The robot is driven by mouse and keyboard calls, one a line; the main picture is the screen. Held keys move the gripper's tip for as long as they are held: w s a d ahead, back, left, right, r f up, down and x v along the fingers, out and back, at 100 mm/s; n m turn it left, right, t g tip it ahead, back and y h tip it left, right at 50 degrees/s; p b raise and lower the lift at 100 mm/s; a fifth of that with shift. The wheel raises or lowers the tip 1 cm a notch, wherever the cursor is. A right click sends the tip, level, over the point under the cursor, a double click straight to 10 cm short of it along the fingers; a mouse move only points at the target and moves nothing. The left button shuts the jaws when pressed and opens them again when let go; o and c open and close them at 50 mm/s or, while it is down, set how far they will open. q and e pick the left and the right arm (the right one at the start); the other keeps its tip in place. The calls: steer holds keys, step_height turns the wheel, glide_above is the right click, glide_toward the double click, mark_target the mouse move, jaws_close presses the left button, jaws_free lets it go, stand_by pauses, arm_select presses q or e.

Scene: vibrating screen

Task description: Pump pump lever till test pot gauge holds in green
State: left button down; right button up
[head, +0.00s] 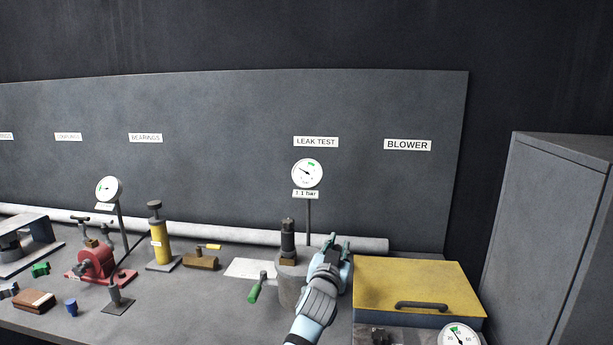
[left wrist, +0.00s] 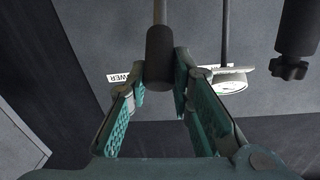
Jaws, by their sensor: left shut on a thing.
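The test pot (head: 289,284) is a grey cylinder on the bench below the LEAK TEST sign, with a dark fitting on top. Its gauge (head: 307,173) stands on a post behind it, above a 1.1 bar label. The needle points to the upper left, outside the green mark at the upper right. My left gripper (head: 337,246) is just right of the pot, shut on the dark grip of the pump lever (left wrist: 160,56). In the head view the gripper hides the lever. The gauge also shows at a slant in the left wrist view (left wrist: 230,82). My right gripper is out of view.
A green-handled lever (head: 256,288) sticks out left of the pot. A yellow-lidded box (head: 408,280) stands close on the right. A yellow pump (head: 160,243) and a red machine (head: 96,262) stand left. A grey pipe (head: 220,235) runs along the back.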

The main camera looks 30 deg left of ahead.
arm_select(q)
steer(key=shift+w+a+r, duration=0.15)
steer(key=shift+w+r, duration=0.2)
steer(key=shift+f, duration=0.25)
